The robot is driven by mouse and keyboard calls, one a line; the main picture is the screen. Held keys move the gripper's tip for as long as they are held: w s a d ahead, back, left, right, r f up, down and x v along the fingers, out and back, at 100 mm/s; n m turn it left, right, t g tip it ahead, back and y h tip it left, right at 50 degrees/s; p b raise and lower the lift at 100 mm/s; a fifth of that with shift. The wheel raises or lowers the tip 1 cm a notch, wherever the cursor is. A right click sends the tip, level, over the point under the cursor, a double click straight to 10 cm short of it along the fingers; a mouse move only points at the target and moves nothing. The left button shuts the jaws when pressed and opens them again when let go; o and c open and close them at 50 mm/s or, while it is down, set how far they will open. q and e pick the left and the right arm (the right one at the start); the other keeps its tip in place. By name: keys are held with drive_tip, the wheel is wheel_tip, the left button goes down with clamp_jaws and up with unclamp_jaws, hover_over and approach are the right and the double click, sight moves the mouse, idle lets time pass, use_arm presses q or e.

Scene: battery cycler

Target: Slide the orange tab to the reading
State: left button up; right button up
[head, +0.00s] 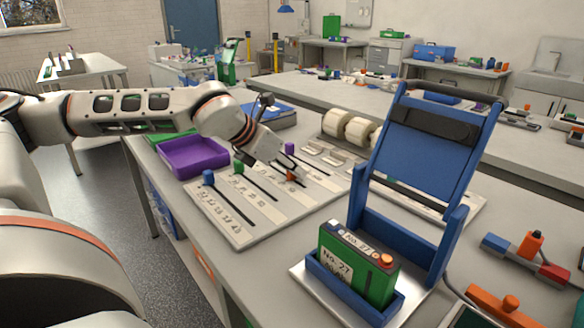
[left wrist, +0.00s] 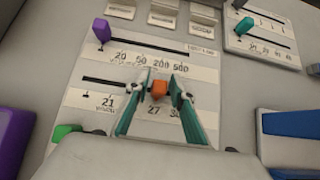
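The orange tab (left wrist: 159,88) stands in a dark slot on the slider panel (left wrist: 203,70), just above the printed 27. It also shows in the head view (head: 291,176). My left gripper (left wrist: 158,87) has its teal fingers on either side of the tab, with a narrow gap on each side, so it looks partly open. It also shows in the head view (head: 284,170), low over the panel, its fingertips hard to make out. The fingers hide part of the slot and scale; 21 and 30 show beside them. My right gripper is not in view.
Blue (head: 208,177), green (head: 238,167) and purple (head: 290,149) tabs stand in neighbouring slots. A green battery (head: 352,265) marked No. 27 sits in a blue holder with a tall raised frame (head: 425,145). A purple tray (head: 193,155) lies left of the panel.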

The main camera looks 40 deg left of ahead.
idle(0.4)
use_arm(q)
drive_tip(key=shift+v, duration=0.8)
drive_tip(key=v, duration=1)
drive_tip(key=shift+r, duration=0.15)
drive_tip(key=shift+s, duration=0.15)
